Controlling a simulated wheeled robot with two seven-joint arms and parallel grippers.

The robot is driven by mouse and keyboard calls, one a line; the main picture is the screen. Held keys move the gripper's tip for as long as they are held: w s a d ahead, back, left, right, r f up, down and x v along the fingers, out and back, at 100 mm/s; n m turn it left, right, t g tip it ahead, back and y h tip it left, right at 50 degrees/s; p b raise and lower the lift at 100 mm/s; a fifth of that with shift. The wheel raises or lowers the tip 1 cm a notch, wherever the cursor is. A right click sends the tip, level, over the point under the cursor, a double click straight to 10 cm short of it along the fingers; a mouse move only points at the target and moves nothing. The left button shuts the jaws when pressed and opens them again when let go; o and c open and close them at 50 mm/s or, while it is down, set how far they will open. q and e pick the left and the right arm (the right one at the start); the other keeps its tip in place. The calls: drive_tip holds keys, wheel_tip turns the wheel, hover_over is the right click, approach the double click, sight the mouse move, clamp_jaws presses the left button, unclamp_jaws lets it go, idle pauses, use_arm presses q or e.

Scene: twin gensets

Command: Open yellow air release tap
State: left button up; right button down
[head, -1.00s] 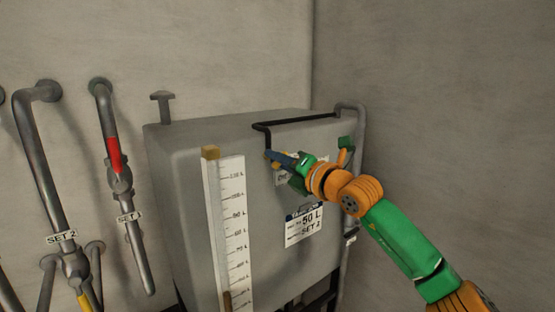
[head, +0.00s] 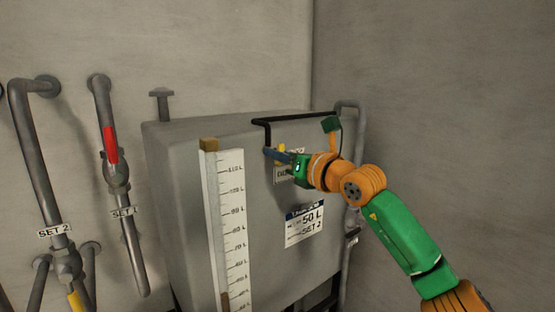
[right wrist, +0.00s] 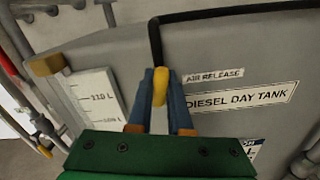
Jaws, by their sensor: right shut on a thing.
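The yellow air release tap (right wrist: 160,87) sits on a thin black pipe (right wrist: 155,42) at the front of the grey day tank, beside the "AIR RELEASE" label (right wrist: 213,76). In the right wrist view the tap stands between the two blue fingers of my right gripper (right wrist: 160,78), which is shut on it. In the head view a small yellow part of the tap (head: 281,148) shows by the fingers of my right gripper (head: 271,153); the rest is hidden. My left gripper is not in view.
The grey tank (head: 180,160) stands in the room's corner with a white level gauge (head: 232,210) on its front. Pipes with a red-handled valve (head: 110,146) and a yellow-handled valve (head: 75,300) are at the left. The right wall is bare.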

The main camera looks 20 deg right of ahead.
drive_tip(key=n, duration=0.4)
drive_tip(key=shift+r+n, duration=0.1)
drive_tip(key=shift+n, duration=2.7)
drive_tip(key=c, duration=0.8)
unclamp_jaws()
drive_tip(key=shift+c, duration=0.2)
drive_tip(key=b+v, duration=0.5)
drive_tip(key=v, duration=0.2)
